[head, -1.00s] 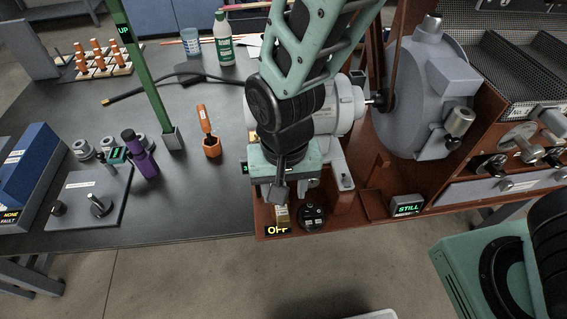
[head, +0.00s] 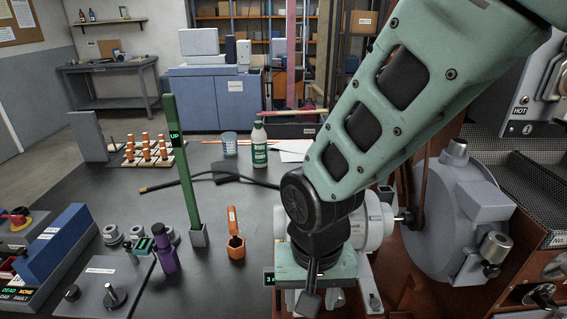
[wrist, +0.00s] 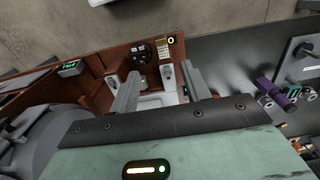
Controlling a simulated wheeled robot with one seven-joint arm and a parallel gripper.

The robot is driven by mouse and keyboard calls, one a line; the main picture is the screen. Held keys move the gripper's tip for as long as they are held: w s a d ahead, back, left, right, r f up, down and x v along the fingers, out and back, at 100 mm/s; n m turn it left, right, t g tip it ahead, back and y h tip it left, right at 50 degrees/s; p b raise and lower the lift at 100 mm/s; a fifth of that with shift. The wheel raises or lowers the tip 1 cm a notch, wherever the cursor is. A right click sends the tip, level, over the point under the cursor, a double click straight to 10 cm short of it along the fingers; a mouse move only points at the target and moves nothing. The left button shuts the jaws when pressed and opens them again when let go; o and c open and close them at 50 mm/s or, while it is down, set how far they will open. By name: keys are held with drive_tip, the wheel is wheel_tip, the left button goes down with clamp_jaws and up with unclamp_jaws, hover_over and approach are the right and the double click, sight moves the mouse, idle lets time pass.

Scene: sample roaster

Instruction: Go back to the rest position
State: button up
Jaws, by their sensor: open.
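My gripper (wrist: 162,88) shows in the wrist view with its two fingers apart and nothing between them. The fingers point down over the front part of the brown roaster frame (wrist: 103,66). In the head view my gripper (head: 310,300) hangs at the bottom middle, in front of the grey motor housing (head: 372,222). Its fingertips are partly hidden there. A black round knob panel (wrist: 140,54) lies beyond the fingers in the wrist view, apart from them.
The grey roaster drum (head: 458,215) stands close on the right. On the dark bench (head: 90,205) at left are a green post (head: 183,165), an orange holder (head: 236,249) and a purple tool (head: 165,250). A green-white bottle (head: 259,146) stands farther back.

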drive_tip(key=s+d+r+n, duration=0.8)
drive_tip(key=shift+d+y, duration=0.2)
drive_tip(key=shift+y, duration=0.1)
idle(1.8)
